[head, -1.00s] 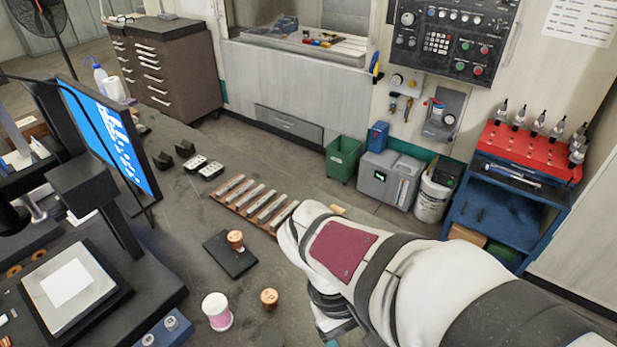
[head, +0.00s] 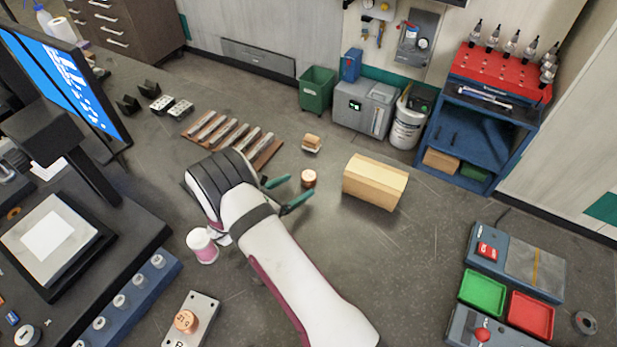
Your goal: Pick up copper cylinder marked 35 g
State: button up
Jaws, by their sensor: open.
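My gripper (head: 300,187) is open with two green fingertips pointing right, low over the bench. A short copper cylinder (head: 308,178) stands upright on the bench just off the fingertips. I cannot tell whether it lies in line with the gap, and its marking is too small to read. A second copper cylinder (head: 185,321) stands on a light metal plate (head: 203,306) at the lower left. Its top has a mark that I cannot read surely. My arm covers part of the bench in the middle.
A wooden block (head: 375,184) lies right of the gripper. A small brown block on a white base (head: 312,143) stands behind the cylinder. A rack of metal bars (head: 262,160) is to the left, and a white and pink jar (head: 202,246) is beside my arm. Green and red trays (head: 483,292) are at lower right.

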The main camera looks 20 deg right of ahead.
aim_at(304, 181)
jog(key=x, duration=0.5)
grip_shut()
